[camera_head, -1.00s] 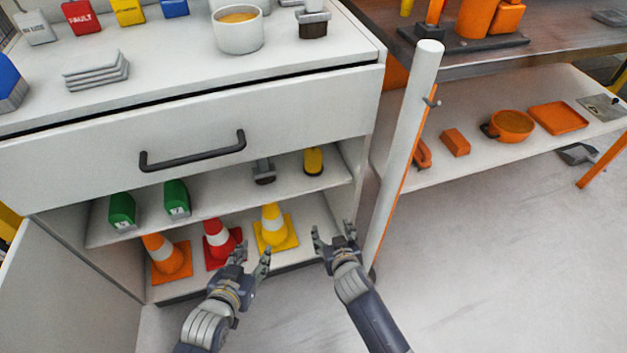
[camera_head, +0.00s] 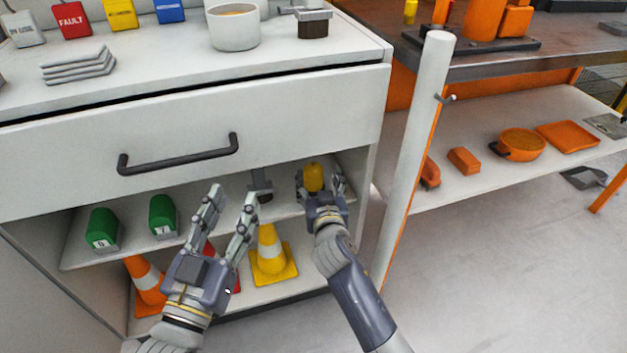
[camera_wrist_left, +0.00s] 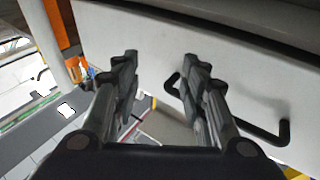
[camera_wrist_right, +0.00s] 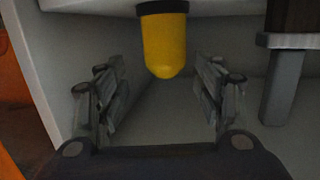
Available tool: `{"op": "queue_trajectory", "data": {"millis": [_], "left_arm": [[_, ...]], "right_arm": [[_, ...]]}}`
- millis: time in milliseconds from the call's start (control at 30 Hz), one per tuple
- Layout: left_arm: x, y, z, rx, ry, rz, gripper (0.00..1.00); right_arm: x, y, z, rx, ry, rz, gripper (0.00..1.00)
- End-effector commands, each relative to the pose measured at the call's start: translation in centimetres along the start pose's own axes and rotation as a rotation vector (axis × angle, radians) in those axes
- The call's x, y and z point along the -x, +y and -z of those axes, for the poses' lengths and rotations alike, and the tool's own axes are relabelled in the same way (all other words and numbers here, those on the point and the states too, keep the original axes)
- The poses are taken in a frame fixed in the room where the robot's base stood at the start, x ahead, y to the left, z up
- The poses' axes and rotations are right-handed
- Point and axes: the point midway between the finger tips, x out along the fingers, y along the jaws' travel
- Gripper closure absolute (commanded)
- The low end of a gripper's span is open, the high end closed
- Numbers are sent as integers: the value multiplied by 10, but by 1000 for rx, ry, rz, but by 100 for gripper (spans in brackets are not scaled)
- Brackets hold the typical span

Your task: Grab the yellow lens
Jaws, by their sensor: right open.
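The yellow lens (camera_head: 314,176) is on the cabinet's upper inner shelf, near its right end. In the right wrist view the lens (camera_wrist_right: 165,45) is a yellow rounded cylinder with a dark band at one end. My right gripper (camera_head: 321,186) is open, with its fingers on either side of the lens in the head view. In the right wrist view my right gripper (camera_wrist_right: 160,95) has the lens beyond and between its fingertips, apart from both. My left gripper (camera_head: 231,200) is open and empty in front of the cabinet; in its wrist view (camera_wrist_left: 158,65) it faces the drawer front.
A grey-handled tool (camera_head: 260,183) stands left of the lens, and green boxes (camera_head: 162,215) are further left. Cones, including a yellow one (camera_head: 270,252), stand below. The drawer handle (camera_head: 180,155) juts out above. A white post (camera_head: 418,130) stands at right.

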Motion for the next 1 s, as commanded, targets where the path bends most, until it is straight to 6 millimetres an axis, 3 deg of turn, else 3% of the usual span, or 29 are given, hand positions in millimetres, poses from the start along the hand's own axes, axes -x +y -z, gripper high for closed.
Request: {"op": "queue_trajectory", "data": {"millis": [167, 600, 967, 1000], "left_arm": [[0, 2, 10, 2, 56, -3, 60], [15, 9, 77, 16, 419, -21, 60], [19, 10, 87, 18, 468, -23, 60], [19, 10, 87, 18, 468, -22, 60]], "right_arm": [[-8, -2, 1, 1, 1, 1, 38], [-49, -7, 5, 1, -1, 1, 38], [-53, -7, 6, 0, -2, 1, 38], [-53, -7, 6, 0, -2, 1, 43]]}}
